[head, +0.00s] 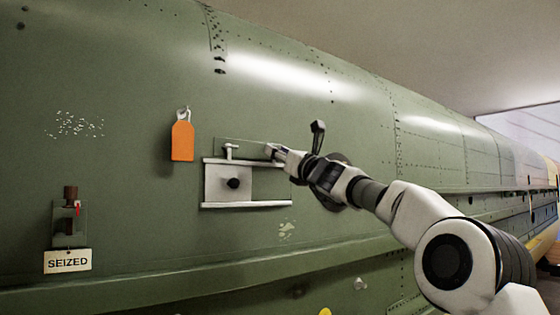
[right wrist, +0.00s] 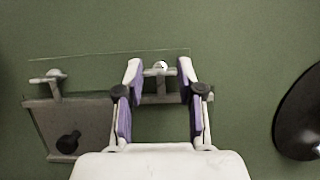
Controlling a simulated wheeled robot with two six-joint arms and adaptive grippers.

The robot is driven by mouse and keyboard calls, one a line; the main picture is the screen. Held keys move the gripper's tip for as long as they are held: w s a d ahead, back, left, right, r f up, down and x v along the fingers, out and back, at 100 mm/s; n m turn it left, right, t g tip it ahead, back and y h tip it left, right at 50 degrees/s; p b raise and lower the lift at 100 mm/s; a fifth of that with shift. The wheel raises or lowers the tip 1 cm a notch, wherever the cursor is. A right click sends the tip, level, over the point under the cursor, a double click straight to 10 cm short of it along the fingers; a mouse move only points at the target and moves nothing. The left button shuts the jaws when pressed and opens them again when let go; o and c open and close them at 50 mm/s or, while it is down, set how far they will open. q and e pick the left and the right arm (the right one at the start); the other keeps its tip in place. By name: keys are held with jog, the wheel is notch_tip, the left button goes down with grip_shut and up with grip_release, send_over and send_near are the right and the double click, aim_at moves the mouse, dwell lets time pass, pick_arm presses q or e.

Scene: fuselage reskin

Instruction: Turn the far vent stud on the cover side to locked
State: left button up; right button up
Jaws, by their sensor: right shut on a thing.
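Two T-shaped vent studs sit along the top edge of the vent on the green fuselage skin. The left stud (head: 230,149) stands above the grey cover plate (head: 213,185); it also shows in the right wrist view (right wrist: 48,80), its crossbar roughly level. The right stud (right wrist: 161,71) is between the fingertips of my right gripper (right wrist: 160,68), its crossbar roughly level and spanning them. My right gripper (head: 272,152) is shut on it and hides most of it in the head view. I cannot read any locked marking. My left gripper is not in view.
The cover plate has a black knob (head: 233,184) and lies between two rails. An orange tag (head: 182,141) hangs at upper left. A fitting with a "SEIZED" label (head: 67,261) is at lower left. A dark handle (head: 318,136) stands close by my right wrist.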

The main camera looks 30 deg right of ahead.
jog(key=o, duration=0.9)
jog(key=shift+o, duration=1.2)
jog(key=shift+w, duration=0.1)
jog(key=shift+w+f, duration=0.1)
jog(key=v, duration=0.7)
jog(key=shift+s, duration=0.3)
